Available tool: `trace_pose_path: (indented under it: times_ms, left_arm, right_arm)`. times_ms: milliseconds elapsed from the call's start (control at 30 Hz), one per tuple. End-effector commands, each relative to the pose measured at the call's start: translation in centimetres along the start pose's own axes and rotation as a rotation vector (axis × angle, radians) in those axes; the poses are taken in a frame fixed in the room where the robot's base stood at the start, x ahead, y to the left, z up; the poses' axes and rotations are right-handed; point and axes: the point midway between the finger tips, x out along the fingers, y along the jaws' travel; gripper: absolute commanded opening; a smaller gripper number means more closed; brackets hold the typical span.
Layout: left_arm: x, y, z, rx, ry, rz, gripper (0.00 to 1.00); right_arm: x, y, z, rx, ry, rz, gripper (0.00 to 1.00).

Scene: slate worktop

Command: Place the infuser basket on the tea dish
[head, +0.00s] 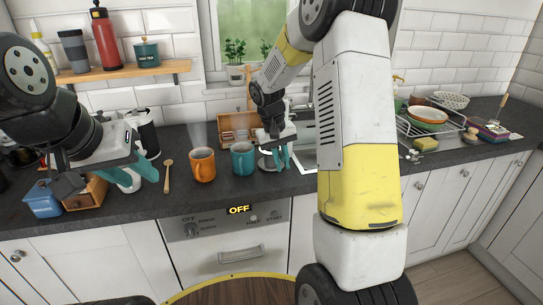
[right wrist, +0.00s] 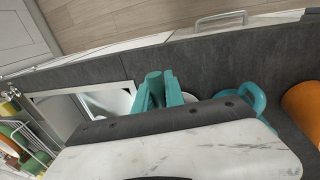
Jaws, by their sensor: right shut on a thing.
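My right gripper (head: 281,158) is low over the worktop beside the sink, just right of the teal mug (head: 243,158). In the right wrist view its teal fingers (right wrist: 158,92) are close together, shut on a small teal piece between them. I take this for part of the infuser basket (right wrist: 154,81); the rest is hidden. A pale round dish (head: 266,163), likely the tea dish, lies by the fingers and is partly covered. I cannot tell whether the held thing touches it. My left gripper (head: 144,164) is open and empty above the left worktop.
A blue canister (head: 43,199) and wooden box (head: 88,192) are at the left. A dish rack (head: 432,122) stands right of the sink.

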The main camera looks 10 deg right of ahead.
Motion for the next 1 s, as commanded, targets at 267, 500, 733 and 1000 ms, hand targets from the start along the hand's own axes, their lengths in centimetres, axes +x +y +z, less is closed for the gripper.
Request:
trace_pose_path:
  times_ms: [267, 500, 733, 1000]
  left_arm:
    - [0.0, 0.0, 0.0, 0.000, 0.000, 0.000, 0.36]
    - [0.0, 0.0, 0.0, 0.000, 0.000, 0.000, 0.36]
    - [0.0, 0.0, 0.0, 0.000, 0.000, 0.000, 0.36]
    - [0.0, 0.0, 0.0, 0.000, 0.000, 0.000, 0.36]
  right_arm:
    - [0.2, -0.1, 0.0, 0.000, 0.000, 0.000, 0.36]
    - [0.2, -0.1, 0.0, 0.000, 0.000, 0.000, 0.36]
    - [-1.5, 0.0, -0.1, 0.001, 0.004, 0.000, 0.36]
    - [-7.2, 0.0, -0.1, 0.000, 0.006, -0.001, 0.36]
